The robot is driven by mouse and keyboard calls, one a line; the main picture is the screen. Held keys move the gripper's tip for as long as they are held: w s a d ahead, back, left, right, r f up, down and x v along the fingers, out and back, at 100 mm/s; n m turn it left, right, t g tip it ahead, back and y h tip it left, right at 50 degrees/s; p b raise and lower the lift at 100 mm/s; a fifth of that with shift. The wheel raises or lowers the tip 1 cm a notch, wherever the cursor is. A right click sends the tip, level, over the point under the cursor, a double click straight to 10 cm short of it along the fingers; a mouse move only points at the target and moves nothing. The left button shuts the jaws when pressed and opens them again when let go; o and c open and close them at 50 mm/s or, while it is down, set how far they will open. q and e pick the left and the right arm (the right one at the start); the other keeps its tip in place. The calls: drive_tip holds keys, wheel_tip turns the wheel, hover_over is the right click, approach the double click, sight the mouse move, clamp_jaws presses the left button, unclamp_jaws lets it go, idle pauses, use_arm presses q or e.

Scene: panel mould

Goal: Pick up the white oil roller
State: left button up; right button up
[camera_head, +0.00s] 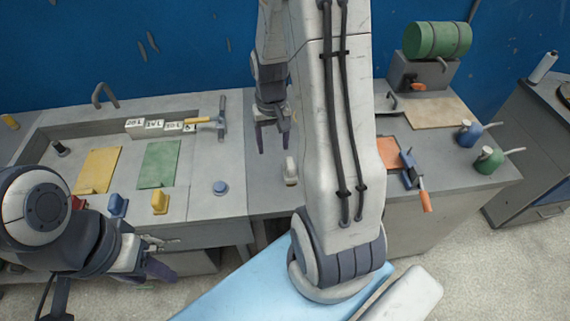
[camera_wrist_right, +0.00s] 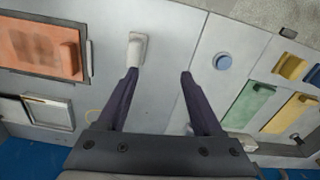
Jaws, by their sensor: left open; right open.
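A small white object that looks like the white oil roller (camera_head: 291,171) sits on the grey bench in the middle, just left of my right arm. In the right wrist view the white roller (camera_wrist_right: 136,50) is just beyond the tip of the left-hand finger, not between the fingers. I cannot tell whether that finger touches it. My right gripper (camera_head: 272,148) points down over the bench, open and empty, and its spread fingers show in the wrist view (camera_wrist_right: 158,74). My left gripper (camera_head: 160,266) is open and empty in front of the bench at the lower left.
A blue round knob (camera_head: 220,187), a green mat (camera_head: 160,164) and a yellow mat (camera_head: 99,170) lie left of the roller. An orange sheet (camera_head: 388,153) and an orange-handled tool (camera_head: 424,199) lie right of my arm. Bare bench surrounds the roller.

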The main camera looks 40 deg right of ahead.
drive_tip(key=shift+m, duration=0.7)
drive_tip(key=d, duration=0.1)
drive_tip(key=d+f, duration=0.1)
drive_tip(key=d, duration=0.2)
drive_tip(key=shift+s+d+f, duration=0.25)
drive_tip(key=shift+s+f, duration=0.15)
hover_over(290, 163)
wheel_tip(290, 163, down, 4)
drive_tip(key=shift+w+f+p, duration=0.15)
drive_tip(key=shift+f+p, duration=0.1)
drive_tip(key=shift+p, duration=0.15)
wheel_tip(290, 163, down, 5)
drive_tip(key=shift+p, duration=0.9)
drive_tip(key=shift+f, duration=0.55)
clamp_jaws()
